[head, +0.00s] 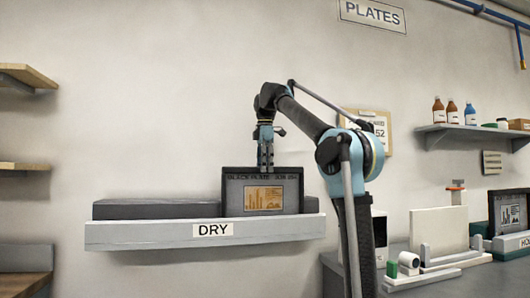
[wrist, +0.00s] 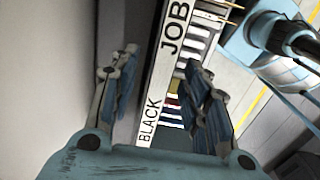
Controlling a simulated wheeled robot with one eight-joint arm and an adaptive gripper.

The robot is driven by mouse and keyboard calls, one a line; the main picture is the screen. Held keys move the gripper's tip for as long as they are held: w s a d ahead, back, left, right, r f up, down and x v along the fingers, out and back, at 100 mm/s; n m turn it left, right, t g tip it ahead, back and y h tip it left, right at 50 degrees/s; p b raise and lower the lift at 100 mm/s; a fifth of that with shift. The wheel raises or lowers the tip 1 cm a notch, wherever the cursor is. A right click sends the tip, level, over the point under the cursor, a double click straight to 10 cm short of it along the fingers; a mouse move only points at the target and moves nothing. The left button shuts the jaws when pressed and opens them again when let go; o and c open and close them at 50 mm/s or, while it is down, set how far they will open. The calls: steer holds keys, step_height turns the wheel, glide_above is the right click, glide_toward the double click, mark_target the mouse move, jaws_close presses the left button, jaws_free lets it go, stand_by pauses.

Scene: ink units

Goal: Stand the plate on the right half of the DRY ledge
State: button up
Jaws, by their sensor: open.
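The plate (head: 235,195), a dark framed panel with an orange chart, stands upright on the right half of the grey DRY ledge (head: 130,237). My gripper (head: 265,162) is directly above the plate's top edge, pointing down. In the wrist view, the plate's top edge (wrist: 165,75), lettered BLACK and JOB, runs between my gripper's two spread fingers (wrist: 163,88). A gap shows on the left side of the edge; the right finger overlaps the plate's face in the view, and I cannot tell whether it touches. The plate's lower edge is hidden behind the ledge's front lip.
A low dark block (head: 155,209) fills the ledge's left part. On the right, a counter (head: 465,280) holds a white panel (head: 440,232) and another dark plate (head: 495,215) in a holder. A wall shelf (head: 470,130) carries bottles. Wooden shelves (head: 25,76) are at far left.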

step_height(320, 180, up, 8)
steer(key=shift+f, duration=0.1)
steer(key=shift+r, duration=0.85)
steer(key=shift+s, duration=0.1)
stand_by(0.3)
